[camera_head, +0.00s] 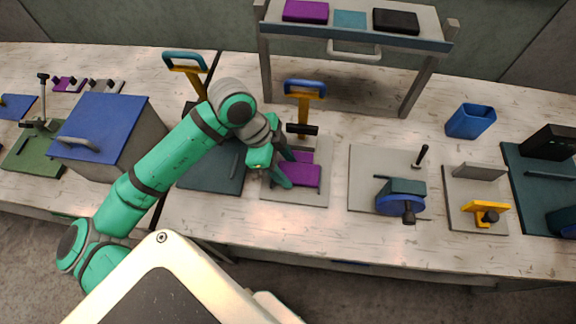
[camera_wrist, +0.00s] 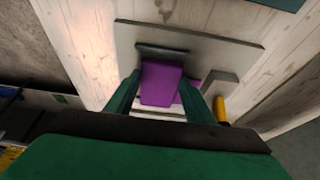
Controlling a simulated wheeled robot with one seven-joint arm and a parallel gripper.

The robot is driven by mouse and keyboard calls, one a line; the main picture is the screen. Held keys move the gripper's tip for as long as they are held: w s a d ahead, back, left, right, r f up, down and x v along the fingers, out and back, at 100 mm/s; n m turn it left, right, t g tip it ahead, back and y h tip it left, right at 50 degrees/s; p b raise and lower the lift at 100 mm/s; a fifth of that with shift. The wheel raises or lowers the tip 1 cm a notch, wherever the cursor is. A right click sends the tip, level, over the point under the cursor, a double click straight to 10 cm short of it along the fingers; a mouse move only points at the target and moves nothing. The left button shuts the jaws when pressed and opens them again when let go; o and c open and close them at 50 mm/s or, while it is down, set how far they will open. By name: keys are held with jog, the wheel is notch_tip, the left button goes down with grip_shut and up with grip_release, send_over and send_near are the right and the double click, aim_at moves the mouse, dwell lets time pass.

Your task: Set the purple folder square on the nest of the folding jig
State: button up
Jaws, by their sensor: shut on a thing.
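The purple folder (camera_head: 300,176) is a flat block held in my gripper (camera_head: 284,171), low over a grey base plate (camera_head: 297,199) that appears to be the folding jig. My gripper is shut on it, one green finger on each side in the wrist view (camera_wrist: 160,86). There the folder (camera_wrist: 160,82) lies close to a dark bar (camera_wrist: 163,52) on the plate (camera_wrist: 215,46). Whether the folder touches the nest or hangs just above it, I cannot tell. My fingers hide part of the folder and the nest.
A yellow post with a blue handle (camera_head: 305,89) stands at the plate's back. Left is a dark plate (camera_head: 215,178); right is a grey plate with a blue round device (camera_head: 402,198). A rack (camera_head: 350,39) behind carries purple, teal and black blocks. A blue bin (camera_head: 470,121) stands right.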

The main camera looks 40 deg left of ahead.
jog(key=shift+d+f, duration=0.15)
jog(key=shift+f, duration=0.2)
jog(key=o, duration=1.2)
jog(key=shift+s, duration=0.2)
jog(key=shift+c, duration=0.2)
jog(key=shift+w+r, duration=0.15)
jog(key=v, duration=1.2)
